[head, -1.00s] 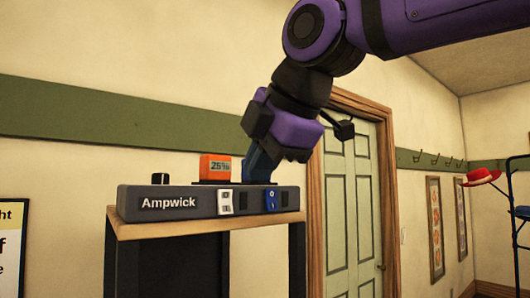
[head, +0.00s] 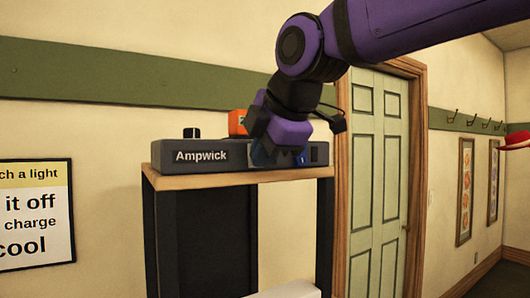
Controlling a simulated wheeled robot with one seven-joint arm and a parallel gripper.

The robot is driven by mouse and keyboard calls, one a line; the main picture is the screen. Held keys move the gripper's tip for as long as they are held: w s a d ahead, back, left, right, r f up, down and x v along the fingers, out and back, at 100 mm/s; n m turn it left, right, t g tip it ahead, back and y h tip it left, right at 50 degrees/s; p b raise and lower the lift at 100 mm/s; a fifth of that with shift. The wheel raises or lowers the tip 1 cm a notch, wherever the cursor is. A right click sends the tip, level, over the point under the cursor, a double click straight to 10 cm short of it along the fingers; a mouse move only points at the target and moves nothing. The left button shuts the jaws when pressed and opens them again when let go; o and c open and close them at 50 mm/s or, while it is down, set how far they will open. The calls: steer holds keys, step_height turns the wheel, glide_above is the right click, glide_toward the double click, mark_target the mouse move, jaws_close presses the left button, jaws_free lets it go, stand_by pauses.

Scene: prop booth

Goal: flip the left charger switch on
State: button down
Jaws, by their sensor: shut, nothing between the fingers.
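The grey charger box (head: 205,155) labelled "Ampwick" sits on a wood-topped stand (head: 200,181). My gripper (head: 262,156) is shut and empty, tilted down at the middle of the box's front. Its dark fingers cover the place of the left, white switch, so I cannot see that switch's position or whether they touch it. The right, blue switch (head: 301,159) shows just right of my gripper. An orange block (head: 237,122) on the box is mostly hidden behind my gripper, with its display out of sight.
A small black knob (head: 191,132) stands on top of the box at left. A sign (head: 36,213) hangs on the wall at lower left. A green door (head: 378,180) is behind at right. A red hat (head: 515,141) is at the right edge.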

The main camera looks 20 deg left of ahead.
steer(key=shift+w+a+f, duration=0.1)
steer(key=shift+f, duration=0.05)
stand_by(0.4)
steer(key=shift+r, duration=0.85)
